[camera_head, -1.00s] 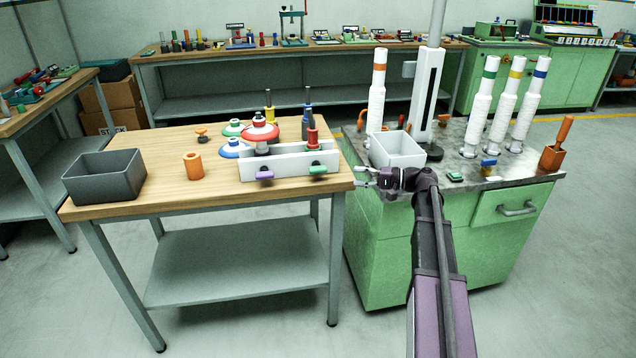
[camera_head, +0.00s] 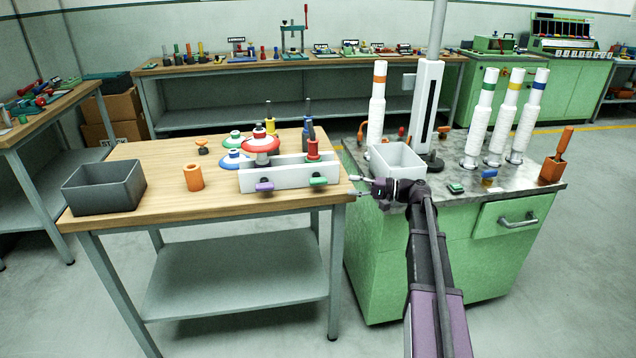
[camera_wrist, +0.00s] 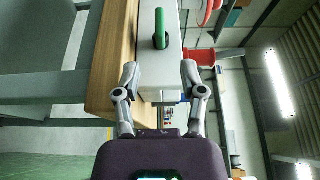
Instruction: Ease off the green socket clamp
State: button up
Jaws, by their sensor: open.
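The green clamp (camera_head: 318,182) is a short lever on the front face of a long white block (camera_head: 275,181), near its right end. In the wrist view the green clamp (camera_wrist: 160,28) lies ahead, between the lines of my two fingers. My gripper (camera_head: 352,187) is open and empty, to the right of the block in the head view, with its fingertips apart from the clamp. In the wrist view my gripper (camera_wrist: 160,70) has its fingers spread either side of the block's near end. A red part (camera_head: 313,150) stands at the block's right end, above the clamp.
A purple clamp (camera_head: 265,187) sits on the block's left part. Red, blue and green discs (camera_head: 261,146) are behind it. An orange cylinder (camera_head: 194,177) and grey bin (camera_head: 103,188) stand left on the wooden table (camera_head: 160,210). A white bin (camera_head: 398,160) is beside my gripper.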

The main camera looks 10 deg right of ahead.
aim_at(318, 180)
jog(key=x, duration=1)
jog(key=shift+w+a, duration=0.2)
jog(key=shift+a, duration=0.15)
grip_shut()
